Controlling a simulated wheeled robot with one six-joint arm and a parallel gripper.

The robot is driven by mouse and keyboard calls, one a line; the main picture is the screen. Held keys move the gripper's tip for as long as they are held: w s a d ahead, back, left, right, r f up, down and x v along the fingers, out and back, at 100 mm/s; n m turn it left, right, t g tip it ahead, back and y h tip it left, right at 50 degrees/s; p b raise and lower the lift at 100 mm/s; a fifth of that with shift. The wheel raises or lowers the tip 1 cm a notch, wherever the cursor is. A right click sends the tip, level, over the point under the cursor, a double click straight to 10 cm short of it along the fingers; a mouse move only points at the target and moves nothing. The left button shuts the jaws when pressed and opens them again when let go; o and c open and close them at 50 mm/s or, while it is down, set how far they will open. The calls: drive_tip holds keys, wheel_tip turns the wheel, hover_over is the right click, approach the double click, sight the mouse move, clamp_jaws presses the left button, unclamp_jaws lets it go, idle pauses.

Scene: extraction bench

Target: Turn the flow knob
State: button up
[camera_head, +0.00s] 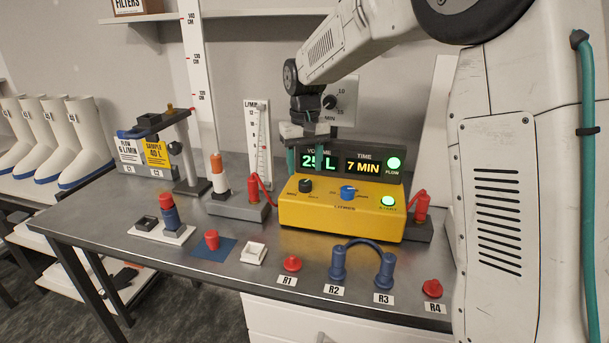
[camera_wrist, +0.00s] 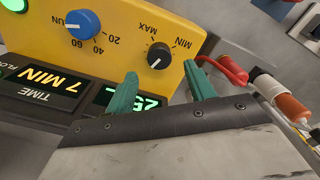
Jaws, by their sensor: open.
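The yellow pump box (camera_head: 340,217) stands on the bench with a black knob (camera_head: 305,185) at the left of its top panel. In the wrist view this black knob (camera_wrist: 158,55) sits between the words MIN and MAX. A blue knob (camera_head: 347,192) is to its right in the head view; it also shows in the wrist view (camera_wrist: 82,24). My gripper (camera_head: 306,158) is open, its green fingers above and behind the black knob. In the wrist view my gripper (camera_wrist: 162,86) has its fingertips apart, short of the knob, with nothing between them.
The display (camera_head: 345,163) behind the panel reads 25 L and 7 MIN, close to my fingers. Green lamps (camera_head: 389,201) are lit. A flow tube (camera_head: 257,140) and red fittings (camera_head: 422,206) flank the box. Fittings R1 (camera_head: 292,264) to R4 line the front edge.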

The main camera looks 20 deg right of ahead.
sight(305, 181)
drive_tip(key=shift+r, duration=1.7)
drive_tip(key=shift+s+f+g, duration=0.3)
drive_tip(key=shift+s+f, duration=0.75)
drive_tip(key=shift+s, duration=0.15)
drive_tip(key=s, duration=0.3)
drive_tip(key=shift+s+d, duration=0.2)
drive_tip(key=shift+s, duration=0.05)
drive_tip(key=s+d+r+t, duration=0.1)
drive_tip(key=s+d+t, duration=0.1)
drive_tip(key=s, duration=3)
drive_tip(key=shift+r, duration=0.3)
drive_tip(key=shift+d, duration=0.15)
